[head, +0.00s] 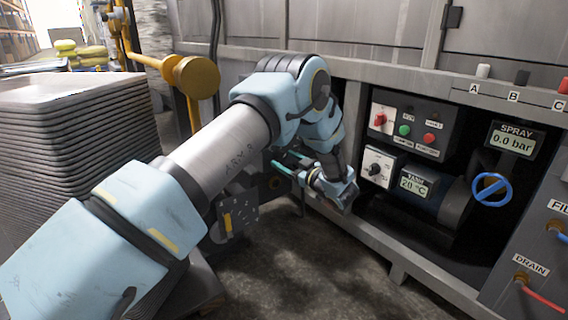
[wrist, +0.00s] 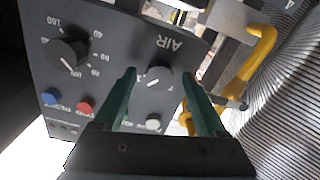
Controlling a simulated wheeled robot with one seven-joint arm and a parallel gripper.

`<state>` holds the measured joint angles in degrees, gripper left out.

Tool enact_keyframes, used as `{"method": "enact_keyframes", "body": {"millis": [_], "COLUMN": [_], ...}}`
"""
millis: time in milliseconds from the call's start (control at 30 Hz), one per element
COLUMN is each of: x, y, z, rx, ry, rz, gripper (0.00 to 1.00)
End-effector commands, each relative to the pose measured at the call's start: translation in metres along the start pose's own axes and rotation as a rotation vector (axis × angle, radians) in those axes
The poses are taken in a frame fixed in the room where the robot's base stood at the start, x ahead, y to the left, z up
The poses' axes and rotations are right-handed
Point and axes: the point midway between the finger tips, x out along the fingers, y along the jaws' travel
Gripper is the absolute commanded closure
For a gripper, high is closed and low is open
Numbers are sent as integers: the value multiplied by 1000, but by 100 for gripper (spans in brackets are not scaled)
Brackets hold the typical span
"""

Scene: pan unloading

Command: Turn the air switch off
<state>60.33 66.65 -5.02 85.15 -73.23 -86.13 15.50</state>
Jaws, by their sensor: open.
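In the wrist view, a dark control panel (wrist: 110,50) carries a label AIR, seen upside down. Near that label is the air switch, a round grey knob (wrist: 160,79) with a white pointer mark aimed toward the lower left of the picture. My gripper (wrist: 158,72) is open, with one teal finger on each side of the knob in the picture. I cannot tell whether the fingers touch it. In the head view, my gripper (head: 277,159) points left, low beside the machine frame. The air switch cannot be made out there.
The panel also has a black dial (wrist: 68,54), a blue button (wrist: 49,98), a red button (wrist: 86,106) and a white button (wrist: 153,123). A yellow pipe (wrist: 262,50) runs beside it. A pan stack (head: 75,125) stands left; a blue valve wheel (head: 491,190) is at right.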

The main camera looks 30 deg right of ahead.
Motion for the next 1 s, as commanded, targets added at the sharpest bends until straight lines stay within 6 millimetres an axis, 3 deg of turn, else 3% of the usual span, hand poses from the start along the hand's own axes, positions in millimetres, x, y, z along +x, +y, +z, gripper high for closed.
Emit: {"method": "enact_keyframes", "body": {"millis": [133, 433, 1000], "x": [10, 12, 12], "y": [0, 0, 0], "z": [0, -1, 0], "rx": [0, 1, 1], "ry": [0, 0, 0], "rz": [1, 1, 0], "gripper": [26, 26, 89]}}
